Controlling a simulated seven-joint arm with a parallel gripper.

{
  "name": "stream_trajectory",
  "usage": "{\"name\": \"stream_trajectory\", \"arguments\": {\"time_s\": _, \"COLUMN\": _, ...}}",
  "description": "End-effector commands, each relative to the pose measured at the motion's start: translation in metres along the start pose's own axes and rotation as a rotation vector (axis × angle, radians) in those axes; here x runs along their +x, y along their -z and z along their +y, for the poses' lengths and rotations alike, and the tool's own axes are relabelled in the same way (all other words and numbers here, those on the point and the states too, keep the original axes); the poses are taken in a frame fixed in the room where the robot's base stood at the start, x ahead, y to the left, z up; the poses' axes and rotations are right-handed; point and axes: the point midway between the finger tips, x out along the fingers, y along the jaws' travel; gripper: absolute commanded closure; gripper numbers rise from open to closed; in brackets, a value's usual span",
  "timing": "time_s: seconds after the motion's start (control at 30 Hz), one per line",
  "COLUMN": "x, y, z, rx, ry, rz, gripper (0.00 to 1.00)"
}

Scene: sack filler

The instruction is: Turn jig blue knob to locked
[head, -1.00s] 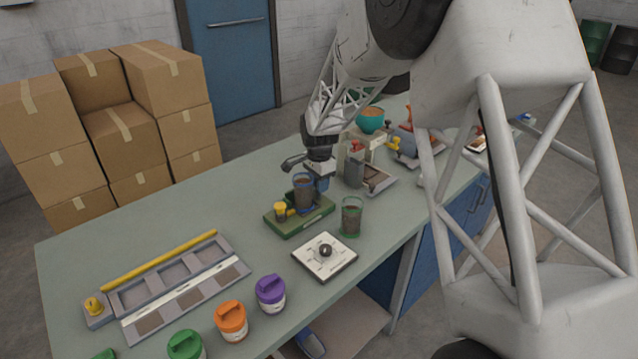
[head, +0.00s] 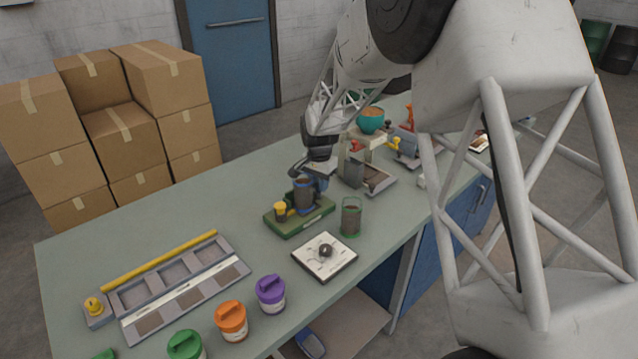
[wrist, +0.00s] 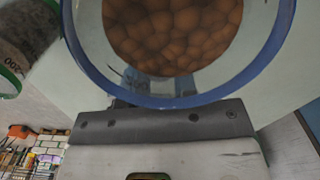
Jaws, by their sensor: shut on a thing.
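The jig's green base (head: 312,220) stands in the middle of the bench. It carries a yellow knob (head: 281,207) at its left and a clear blue-rimmed cup (head: 304,195) of brown granules. My gripper (head: 319,183) is low behind the cup, shut on a blue part that appears to be the jig's blue knob. The fingertips and most of the knob are hidden, so its exact angle cannot be told. In the wrist view the blue-rimmed cup (wrist: 170,98) fills the upper middle, close to my gripper.
A green-rimmed jar (head: 351,217) stands right of the jig, and a white dial plate (head: 325,257) lies in front. A grey scoop-like unit (head: 368,177) is behind right. Purple (head: 271,294), orange (head: 231,320) and green (head: 186,345) jars line the front edge.

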Motion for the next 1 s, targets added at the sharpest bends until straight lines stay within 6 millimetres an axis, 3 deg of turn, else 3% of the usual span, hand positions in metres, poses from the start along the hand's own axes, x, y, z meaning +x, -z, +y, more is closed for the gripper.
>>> {"name": "stream_trajectory", "arguments": {"time_s": 0.33, "x": 0.0, "y": 0.0, "z": 0.0, "rx": -0.013, "ry": 0.0, "rz": 0.0, "gripper": 0.96}}
{"name": "stream_trajectory", "arguments": {"time_s": 0.37, "x": 0.0, "y": 0.0, "z": 0.0, "rx": -0.013, "ry": 0.0, "rz": 0.0, "gripper": 0.68}}
{"name": "stream_trajectory", "arguments": {"time_s": 0.5, "x": 0.0, "y": 0.0, "z": 0.0, "rx": -0.012, "ry": 0.0, "rz": 0.0, "gripper": 0.47}}
{"name": "stream_trajectory", "arguments": {"time_s": 1.0, "x": -0.01, "y": 0.0, "z": 0.0, "rx": -0.012, "ry": 0.001, "rz": 0.001, "gripper": 0.47}}
